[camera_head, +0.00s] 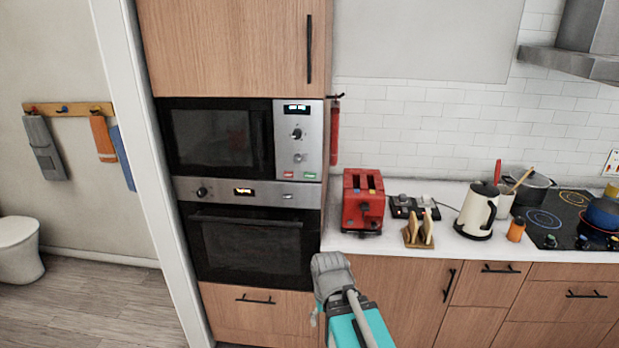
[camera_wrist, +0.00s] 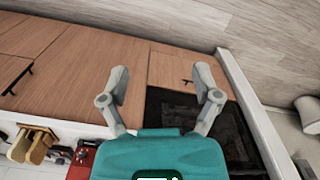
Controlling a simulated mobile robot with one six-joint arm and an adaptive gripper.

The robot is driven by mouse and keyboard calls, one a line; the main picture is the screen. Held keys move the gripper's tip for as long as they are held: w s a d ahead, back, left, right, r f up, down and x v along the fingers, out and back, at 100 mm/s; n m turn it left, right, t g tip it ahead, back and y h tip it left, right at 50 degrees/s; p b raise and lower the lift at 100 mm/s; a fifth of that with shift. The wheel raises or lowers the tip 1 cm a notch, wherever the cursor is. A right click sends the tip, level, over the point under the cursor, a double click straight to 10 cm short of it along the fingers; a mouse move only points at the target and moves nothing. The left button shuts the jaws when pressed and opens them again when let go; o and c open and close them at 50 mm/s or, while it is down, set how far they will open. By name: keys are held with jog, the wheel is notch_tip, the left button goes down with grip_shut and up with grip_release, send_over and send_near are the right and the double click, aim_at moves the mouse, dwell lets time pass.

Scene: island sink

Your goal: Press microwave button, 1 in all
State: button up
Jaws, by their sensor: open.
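The microwave (camera_head: 218,138) is built into a tall wood cabinet in the head view, with its dark door shut. Its silver control panel (camera_head: 298,145) is on the right side, with a lit display and a knob. Low on the panel are a red button (camera_head: 289,175) and a green button (camera_head: 309,176). My gripper (camera_wrist: 161,88) shows in the wrist view with its two fingers apart and nothing between them. In the head view my arm is below and right of the microwave, in front of the lower cabinets, apart from the panel.
An oven (camera_head: 250,245) sits directly under the microwave. On the counter to the right are a red toaster (camera_head: 363,200), a toast rack (camera_head: 418,234) and a cream kettle (camera_head: 478,210). A red object (camera_head: 335,130) hangs beside the panel. Free floor lies at the left.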

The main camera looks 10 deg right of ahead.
grip_shut()
dwell(1.4)
